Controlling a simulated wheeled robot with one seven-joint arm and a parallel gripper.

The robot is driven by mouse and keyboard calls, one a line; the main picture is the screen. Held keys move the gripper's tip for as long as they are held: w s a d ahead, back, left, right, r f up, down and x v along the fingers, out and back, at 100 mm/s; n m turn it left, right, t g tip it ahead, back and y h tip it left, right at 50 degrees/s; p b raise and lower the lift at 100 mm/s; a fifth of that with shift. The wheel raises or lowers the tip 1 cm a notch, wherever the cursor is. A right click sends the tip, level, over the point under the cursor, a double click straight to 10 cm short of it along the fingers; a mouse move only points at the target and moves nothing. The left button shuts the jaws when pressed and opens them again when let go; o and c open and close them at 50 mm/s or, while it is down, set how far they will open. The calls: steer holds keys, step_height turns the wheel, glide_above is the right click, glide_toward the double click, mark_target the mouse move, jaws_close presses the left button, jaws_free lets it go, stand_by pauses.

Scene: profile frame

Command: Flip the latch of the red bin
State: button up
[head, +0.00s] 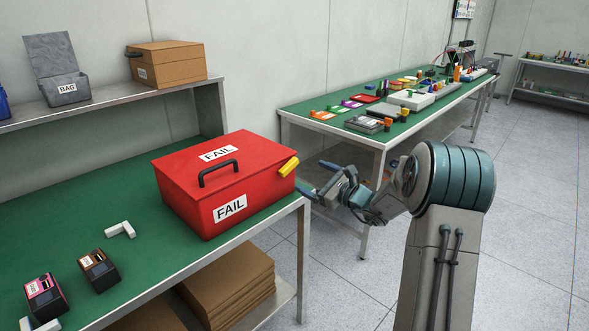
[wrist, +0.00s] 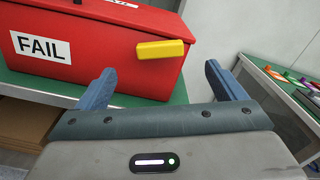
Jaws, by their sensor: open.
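The red bin (head: 222,185) is a lidded box with FAIL labels and a black handle (head: 218,172) on its closed lid. It stands at the right end of the green-topped workbench. Its yellow latch (head: 289,167) sticks out at an angle at the upper right of the bin. In the wrist view the latch (wrist: 163,50) lies near the top edge of the red bin (wrist: 100,55), ahead of my fingers. My gripper (wrist: 158,88) is open and empty, its two blue fingers apart. In the head view my gripper (head: 316,180) is just right of the bin, not touching the latch.
The workbench (head: 105,275) also holds a white bracket (head: 120,230) and small dark boxes (head: 98,270) at left. A shelf behind carries a grey BAG bin (head: 66,90) and a brown box (head: 167,66). A second green bench (head: 340,137) with many parts stands behind my arm.

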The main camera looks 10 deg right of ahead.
mark_target(291, 167)
steer(key=x, duration=0.8)
steer(key=shift+w+a, duration=0.15)
steer(key=c, duration=1)
